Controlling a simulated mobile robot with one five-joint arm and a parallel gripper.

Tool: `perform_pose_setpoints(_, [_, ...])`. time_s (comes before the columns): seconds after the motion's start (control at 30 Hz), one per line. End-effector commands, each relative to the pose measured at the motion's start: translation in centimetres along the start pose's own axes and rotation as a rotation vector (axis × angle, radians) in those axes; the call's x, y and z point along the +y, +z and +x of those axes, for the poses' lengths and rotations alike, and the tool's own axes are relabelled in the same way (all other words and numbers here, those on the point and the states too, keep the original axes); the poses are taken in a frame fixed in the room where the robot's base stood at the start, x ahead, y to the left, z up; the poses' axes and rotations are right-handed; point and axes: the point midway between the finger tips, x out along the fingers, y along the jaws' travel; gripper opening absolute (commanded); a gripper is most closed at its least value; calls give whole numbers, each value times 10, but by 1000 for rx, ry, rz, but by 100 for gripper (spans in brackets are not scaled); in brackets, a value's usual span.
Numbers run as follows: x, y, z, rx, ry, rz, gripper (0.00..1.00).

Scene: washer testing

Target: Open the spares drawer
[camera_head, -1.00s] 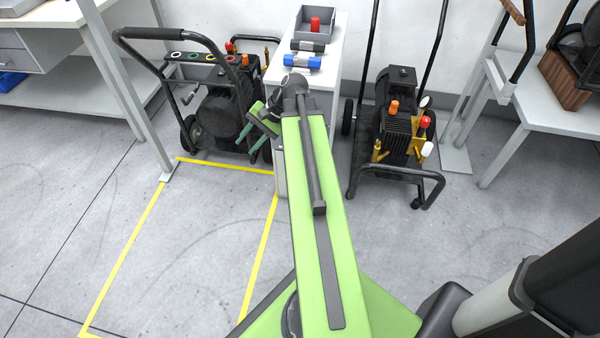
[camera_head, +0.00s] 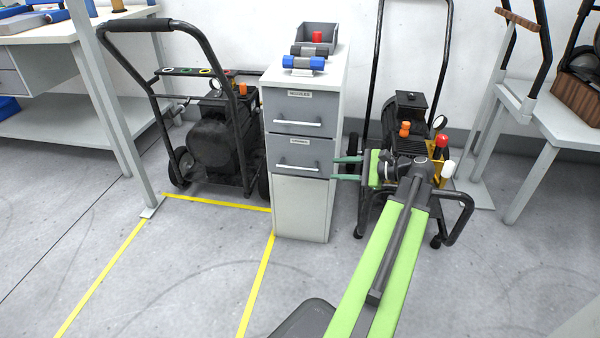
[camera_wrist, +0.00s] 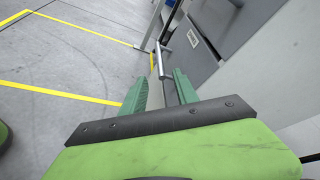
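A narrow grey cabinet (camera_head: 300,208) holds two drawers, one above the other. The upper drawer (camera_head: 280,106) and the lower drawer (camera_head: 285,149) look shut, each with a label and a bar handle. The upper label seems to read "NOZZLES"; the lower label is too small to read surely. My gripper (camera_head: 333,168) is open and empty at the cabinet's right side, about level with the lower drawer, its fingers pointing left. In the wrist view, a drawer handle (camera_wrist: 160,62) lies ahead between the open green fingers, beside a labelled drawer front (camera_wrist: 195,55).
A grey bin with a red part (camera_head: 317,37) and a blue cylinder (camera_head: 303,63) are on the cabinet top. Wheeled black machines stand left (camera_head: 215,140) and right (camera_head: 405,110). Yellow-taped floor (camera_head: 257,285) in front is clear.

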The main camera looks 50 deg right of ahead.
Motion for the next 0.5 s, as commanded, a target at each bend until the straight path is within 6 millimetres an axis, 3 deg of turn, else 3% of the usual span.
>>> perform_pose_setpoints(0.3, [4, -3, 83, -2, 4, -2, 36])
perform_pose_setpoints(0.5, [3, -3, 126, 0, 2, -2, 36])
